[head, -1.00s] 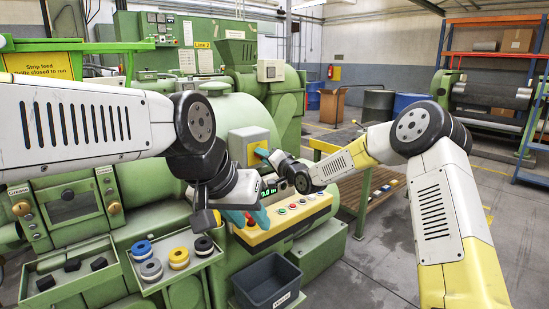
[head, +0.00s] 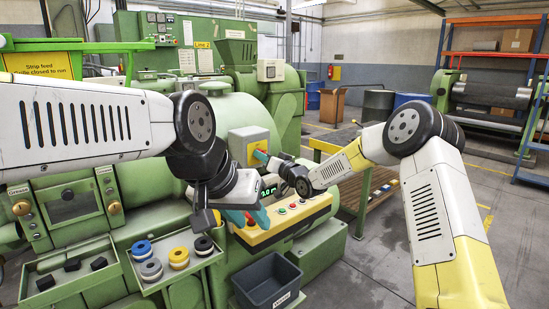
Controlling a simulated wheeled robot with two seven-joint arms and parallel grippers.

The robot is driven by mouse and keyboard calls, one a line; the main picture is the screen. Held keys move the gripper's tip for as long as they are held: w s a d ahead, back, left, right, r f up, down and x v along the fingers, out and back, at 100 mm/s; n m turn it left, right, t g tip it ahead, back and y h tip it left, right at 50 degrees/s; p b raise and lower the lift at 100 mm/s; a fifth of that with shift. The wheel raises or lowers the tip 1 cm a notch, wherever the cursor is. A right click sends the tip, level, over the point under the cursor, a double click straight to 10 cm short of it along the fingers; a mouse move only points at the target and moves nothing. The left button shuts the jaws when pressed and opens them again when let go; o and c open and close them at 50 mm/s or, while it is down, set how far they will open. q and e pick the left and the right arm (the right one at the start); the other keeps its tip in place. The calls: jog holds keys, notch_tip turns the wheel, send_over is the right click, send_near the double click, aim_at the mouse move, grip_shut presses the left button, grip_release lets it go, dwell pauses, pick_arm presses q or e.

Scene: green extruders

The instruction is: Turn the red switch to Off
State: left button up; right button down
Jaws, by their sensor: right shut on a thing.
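A yellow and grey switch box (head: 238,141) is mounted on the green machine. My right gripper (head: 260,156) is at the front of this box with its teal fingers shut on the red switch. The fingers and wrist hide most of the switch, so its setting cannot be read. My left gripper (head: 247,217) hangs lower, in front of the yellow control panel (head: 262,237). Its teal fingers are partly covered by its own wrist, and their gap cannot be made out.
The control panel has several coloured buttons and a green-lit display (head: 268,191). A tray (head: 150,289) of blue, yellow and black rings is at lower left. A dark grey bin (head: 267,284) stands below the panel. A wooden bench (head: 370,195) is behind my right arm.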

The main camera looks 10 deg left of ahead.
jog(key=n, duration=0.6)
jog(key=n+y, duration=0.1)
jog(key=n, duration=0.5)
jog(key=shift+w+d+f+n+g, duration=0.15)
jog(key=shift+n+g, duration=0.25)
jog(key=c, duration=1.1)
grip_release()
jog(key=shift+v, duration=3.95)
